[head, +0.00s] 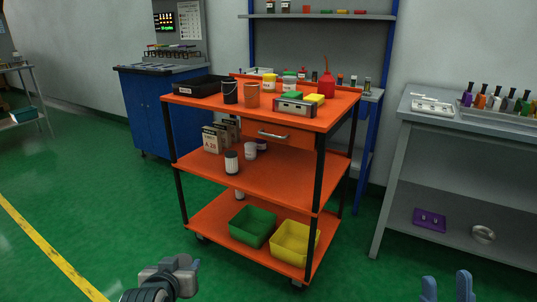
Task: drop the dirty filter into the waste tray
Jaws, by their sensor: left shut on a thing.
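My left gripper (190,265) is at the bottom of the head view, low in front of the orange cart. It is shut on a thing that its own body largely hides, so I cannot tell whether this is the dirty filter. My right gripper (447,287) is at the bottom right, its two fingers apart with nothing between them. A black tray (197,87) with a small label, possibly the waste tray, sits at the left of the cart's top. A white cylinder with dark ends (231,162), like a filter, stands on the middle shelf. Both grippers are apart from the cart.
The orange cart (270,188) carries cups, bottles and boxes on top. Green (252,226) and yellow (294,243) bins sit on its bottom shelf. A grey bench (400,150) stands right, a blue cabinet (140,105) behind left. The green floor at left is clear.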

